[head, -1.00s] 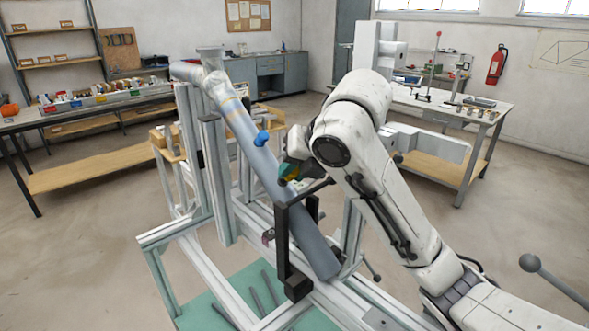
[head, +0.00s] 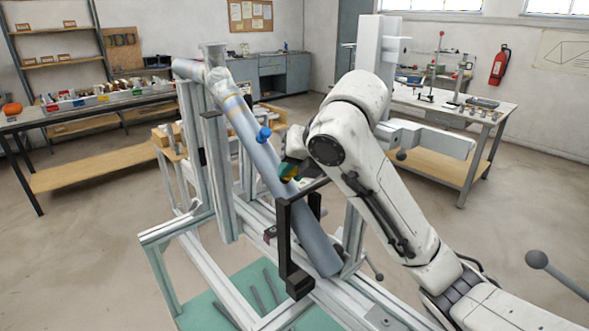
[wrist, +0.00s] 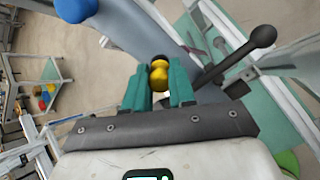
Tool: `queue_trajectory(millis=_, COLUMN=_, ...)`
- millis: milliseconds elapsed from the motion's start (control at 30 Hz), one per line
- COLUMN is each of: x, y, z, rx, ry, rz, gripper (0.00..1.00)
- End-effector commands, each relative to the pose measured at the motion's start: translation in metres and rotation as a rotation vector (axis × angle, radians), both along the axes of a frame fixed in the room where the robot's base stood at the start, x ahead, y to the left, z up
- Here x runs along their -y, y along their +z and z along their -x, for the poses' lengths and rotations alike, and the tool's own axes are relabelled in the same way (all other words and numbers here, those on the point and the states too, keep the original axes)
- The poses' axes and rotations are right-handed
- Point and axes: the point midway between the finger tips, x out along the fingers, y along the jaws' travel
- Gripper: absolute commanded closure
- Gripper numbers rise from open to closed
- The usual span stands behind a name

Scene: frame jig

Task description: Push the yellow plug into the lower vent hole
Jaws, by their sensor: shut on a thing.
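The yellow plug (wrist: 160,76) is held between the teal fingers of my gripper (wrist: 161,88) in the wrist view. Its far end meets a dark round spot at the grey-blue tube; I cannot tell whether this is the lower vent hole or how far the plug is in. In the head view, my gripper (head: 290,174) is close against the upper right side of the slanted tube (head: 260,166), and only a bit of yellow shows. A blue plug (head: 263,135) sticks out of the tube higher up; it also shows in the wrist view (wrist: 76,8).
A black bracket (head: 284,240) stands around the tube just below my gripper. A dark ball-ended lever (wrist: 262,37) reaches close to the fingers on the right. The aluminium frame (head: 222,190) surrounds the tube. A teal tray (head: 215,315) lies underneath.

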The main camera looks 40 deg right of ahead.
Motion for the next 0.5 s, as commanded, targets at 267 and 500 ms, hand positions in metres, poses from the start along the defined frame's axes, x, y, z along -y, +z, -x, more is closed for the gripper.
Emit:
queue_trajectory(millis=267, x=0.0000, y=-0.0043, z=-0.0034, rx=0.000, ry=0.001, rz=0.001, gripper=1.00)
queue_trajectory(millis=500, x=0.0003, y=-0.0078, z=-0.0063, rx=-0.001, ry=-0.001, rz=0.001, gripper=1.00)
